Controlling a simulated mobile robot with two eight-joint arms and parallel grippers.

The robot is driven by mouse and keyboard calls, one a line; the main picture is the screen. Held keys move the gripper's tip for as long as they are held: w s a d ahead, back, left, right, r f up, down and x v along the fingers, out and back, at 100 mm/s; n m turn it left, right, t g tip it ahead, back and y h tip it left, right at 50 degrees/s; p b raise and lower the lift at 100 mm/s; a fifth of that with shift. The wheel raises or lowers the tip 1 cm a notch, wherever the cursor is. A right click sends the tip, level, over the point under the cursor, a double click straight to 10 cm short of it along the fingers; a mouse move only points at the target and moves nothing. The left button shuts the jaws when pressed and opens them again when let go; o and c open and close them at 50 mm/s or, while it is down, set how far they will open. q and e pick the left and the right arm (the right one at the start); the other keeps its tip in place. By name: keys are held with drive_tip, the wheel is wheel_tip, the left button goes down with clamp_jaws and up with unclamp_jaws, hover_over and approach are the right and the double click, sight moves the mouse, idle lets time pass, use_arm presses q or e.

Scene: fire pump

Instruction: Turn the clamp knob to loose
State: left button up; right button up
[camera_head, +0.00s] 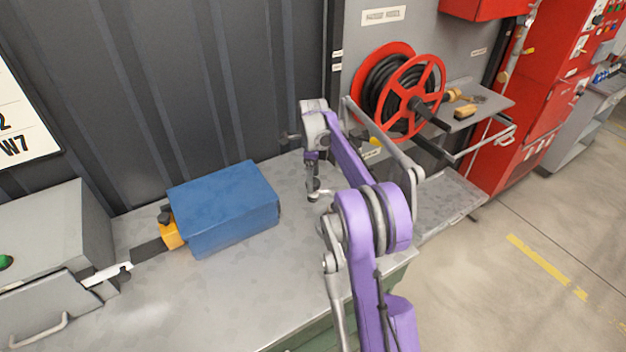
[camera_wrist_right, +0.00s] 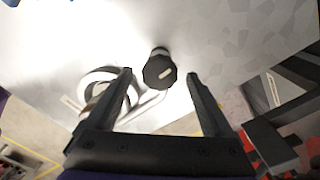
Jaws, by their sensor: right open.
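The clamp knob (camera_wrist_right: 160,73) is a dark, many-sided knob with a pale mark on its face, in the right wrist view. It lies between the fingertips of my right gripper (camera_wrist_right: 160,78) in the picture, with a gap on both sides. The fingers are open and hold nothing; how far the knob is beyond the tips is hard to tell. In the head view my right gripper (camera_head: 314,185) hangs over the right part of the bench, small and partly unclear. I cannot make out this knob there. My left gripper is not in view.
A blue box (camera_head: 225,207) with an orange and black fitting (camera_head: 170,230) stands on the grey bench (camera_head: 150,318). A grey machine (camera_head: 55,235) is at the left. A red hose reel (camera_head: 415,95) hangs right of my arm. The bench front is clear.

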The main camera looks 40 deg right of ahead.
drive_tip(key=shift+f, duration=0.5)
drive_tip(key=shift+c, duration=0.2)
drive_tip(key=c, duration=1.3)
